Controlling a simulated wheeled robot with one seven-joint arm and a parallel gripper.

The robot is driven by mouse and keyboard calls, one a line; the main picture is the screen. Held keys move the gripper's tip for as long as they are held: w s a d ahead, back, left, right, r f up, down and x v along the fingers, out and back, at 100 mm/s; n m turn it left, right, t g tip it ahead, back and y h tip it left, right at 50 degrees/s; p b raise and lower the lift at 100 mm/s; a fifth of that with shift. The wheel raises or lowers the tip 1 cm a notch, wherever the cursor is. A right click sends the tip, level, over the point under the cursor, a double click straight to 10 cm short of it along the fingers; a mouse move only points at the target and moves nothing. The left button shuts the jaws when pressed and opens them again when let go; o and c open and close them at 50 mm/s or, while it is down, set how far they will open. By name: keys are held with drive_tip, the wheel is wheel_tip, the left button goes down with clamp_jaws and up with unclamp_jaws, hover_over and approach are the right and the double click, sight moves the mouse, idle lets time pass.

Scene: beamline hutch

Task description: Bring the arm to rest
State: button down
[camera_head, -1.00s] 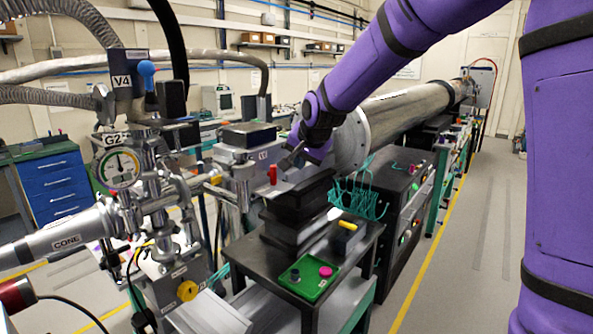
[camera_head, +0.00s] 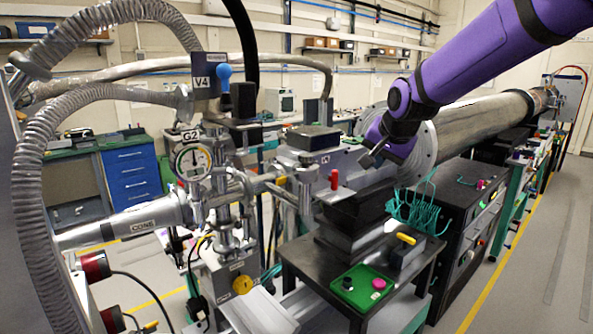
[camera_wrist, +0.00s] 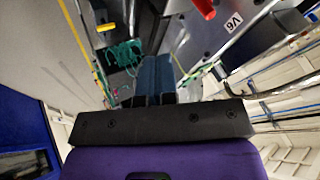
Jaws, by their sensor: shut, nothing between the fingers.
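My arm is purple with black bands and reaches in from the upper right in the head view. My gripper (camera_head: 369,158) is dark and shut, with nothing held. It is in the air in front of the round flange (camera_head: 424,150) of the long steel tube, above and behind the black stacked stage. In the wrist view my gripper's fingers (camera_wrist: 156,78) lie side by side, pointing away from the camera. A red handle (camera_head: 334,179) stands to the left of the gripper. It also shows at the top of the wrist view (camera_wrist: 204,8).
Teal cables (camera_head: 420,208) hang right of the stage. The G2 gauge (camera_head: 194,162), V4 valve and ribbed hoses crowd the left. Floor at right is clear.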

drive_tip(key=s+d+n+g, duration=0.1)
drive_tip(key=s+d+n, duration=0.2)
drive_tip(key=s, duration=1.3)
drive_tip(key=s+d+r+n+g+h, duration=0.1)
drive_tip(key=s+d+n, duration=0.2)
drive_tip(key=s, duration=1.4)
drive_tip(key=shift+s+d+n, duration=0.25)
drive_tip(key=shift+d+n, duration=0.05)
drive_tip(key=shift+d, duration=0.5)
